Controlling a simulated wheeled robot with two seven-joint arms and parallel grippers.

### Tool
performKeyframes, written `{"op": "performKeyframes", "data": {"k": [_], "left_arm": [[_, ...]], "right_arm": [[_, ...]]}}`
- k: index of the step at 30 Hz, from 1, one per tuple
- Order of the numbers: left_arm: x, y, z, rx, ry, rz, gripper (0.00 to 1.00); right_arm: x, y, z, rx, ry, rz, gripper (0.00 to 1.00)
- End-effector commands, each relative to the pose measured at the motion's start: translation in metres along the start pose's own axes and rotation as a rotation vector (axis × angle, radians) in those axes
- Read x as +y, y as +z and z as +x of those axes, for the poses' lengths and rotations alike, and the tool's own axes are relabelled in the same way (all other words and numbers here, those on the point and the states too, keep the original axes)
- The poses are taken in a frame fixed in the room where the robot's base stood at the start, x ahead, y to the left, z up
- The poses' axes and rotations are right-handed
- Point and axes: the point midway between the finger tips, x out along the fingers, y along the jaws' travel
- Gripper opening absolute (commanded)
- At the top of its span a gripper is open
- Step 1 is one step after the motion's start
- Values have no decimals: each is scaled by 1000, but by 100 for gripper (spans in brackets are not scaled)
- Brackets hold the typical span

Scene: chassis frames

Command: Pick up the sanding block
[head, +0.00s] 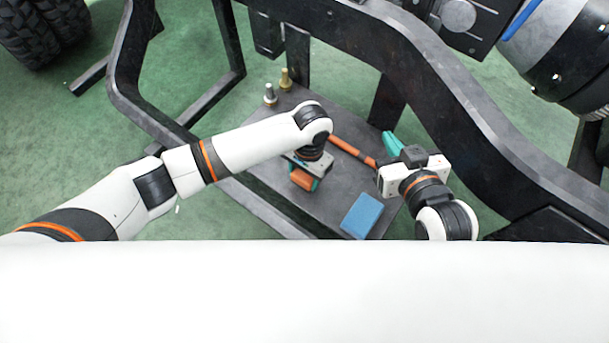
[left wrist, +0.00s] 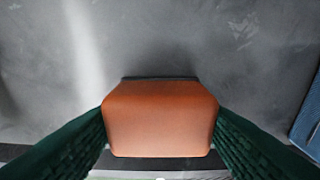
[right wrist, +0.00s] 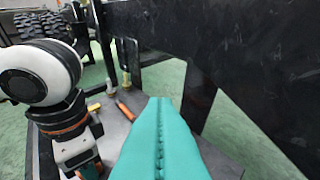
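The sanding block (head: 302,180) is orange, with a dark strip along its far edge in the left wrist view (left wrist: 160,120). My left gripper (head: 306,176) points down over the grey work surface (head: 318,203). Its green fingers lie against both sides of the block, shut on it. I cannot tell whether the block touches the surface or is just above it. My right gripper (head: 391,142) is at the right of the surface, raised. Its teal fingers (right wrist: 160,140) are pressed together, empty.
A blue block (head: 362,215) lies on the surface at the front right. An orange-handled tool (head: 352,151) lies between the grippers. Two bolt-like pieces, one silver (head: 270,95) and one brass (head: 285,79), stand at the back. The black chassis frame (head: 440,80) passes close behind the right gripper.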

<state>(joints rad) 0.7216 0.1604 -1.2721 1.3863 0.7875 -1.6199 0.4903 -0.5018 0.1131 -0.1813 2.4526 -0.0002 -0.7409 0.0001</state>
Motion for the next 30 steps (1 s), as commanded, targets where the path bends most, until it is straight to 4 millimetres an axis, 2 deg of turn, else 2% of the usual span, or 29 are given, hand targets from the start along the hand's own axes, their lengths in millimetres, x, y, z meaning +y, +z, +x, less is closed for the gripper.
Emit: {"op": "performKeyframes", "data": {"k": [1,3,14,23,30], "left_arm": [[0,0,0,0,0,0,37],[0,0,0,0,0,0,31],[0,0,-4,-1,0,0,31],[0,-3,-29,-2,0,0,31],[0,-7,-61,-3,-1,0,31]], "right_arm": [[0,0,0,0,0,0,0],[0,0,0,0,0,0,0],[0,-2,-1,21,0,0,0],[-7,-41,-18,271,-17,2,0],[-14,-86,-53,586,-35,8,0]]}}
